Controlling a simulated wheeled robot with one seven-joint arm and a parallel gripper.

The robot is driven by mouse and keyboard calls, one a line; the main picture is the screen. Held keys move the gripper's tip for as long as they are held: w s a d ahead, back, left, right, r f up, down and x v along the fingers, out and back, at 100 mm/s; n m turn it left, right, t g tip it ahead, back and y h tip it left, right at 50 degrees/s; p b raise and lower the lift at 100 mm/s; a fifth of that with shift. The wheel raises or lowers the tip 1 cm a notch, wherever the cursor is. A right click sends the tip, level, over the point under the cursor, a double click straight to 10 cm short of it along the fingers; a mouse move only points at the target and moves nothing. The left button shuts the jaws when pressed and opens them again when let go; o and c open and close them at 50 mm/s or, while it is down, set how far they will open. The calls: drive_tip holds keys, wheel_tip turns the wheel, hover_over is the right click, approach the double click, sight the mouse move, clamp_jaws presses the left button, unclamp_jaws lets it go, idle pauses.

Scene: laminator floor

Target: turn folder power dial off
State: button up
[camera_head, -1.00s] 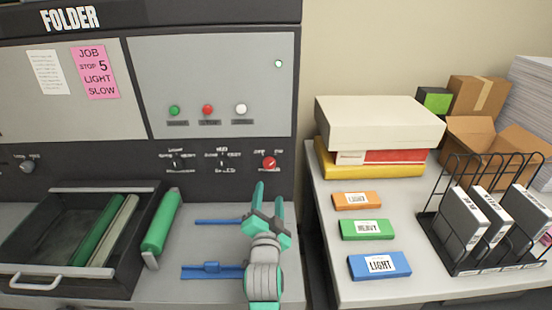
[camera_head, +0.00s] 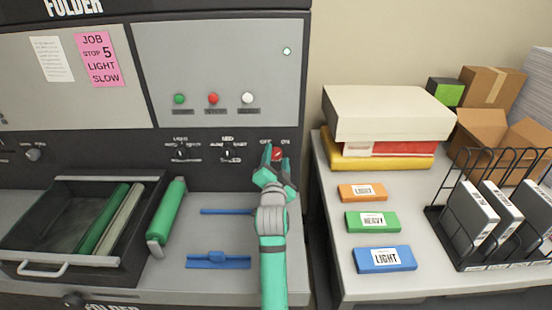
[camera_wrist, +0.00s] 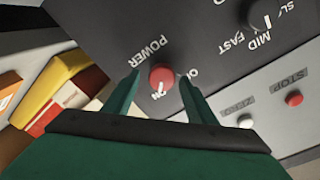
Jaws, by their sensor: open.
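The folder machine's power dial (camera_head: 277,154) is a red knob on the dark lower panel, right of the other dials. The wrist view shows the red dial (camera_wrist: 162,77) with a white pointer mark directed toward the ON label, next to the word POWER. My gripper (camera_head: 275,156) is open in front of the panel. In the wrist view its two green fingertips (camera_wrist: 160,78) stand on either side of the dial, with visible space at both sides. Whether the tips reach the dial's depth I cannot tell.
A speed dial (camera_head: 230,153) and another dial (camera_head: 182,152) sit left of the power dial. Green, red and white buttons (camera_head: 213,99) are above. An open drawer (camera_head: 85,210) with rollers juts out at left. A side table (camera_head: 325,230) with boxes stands right.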

drive_tip(key=shift+w+a, duration=0.25)
drive_tip(key=shift+w, duration=0.05)
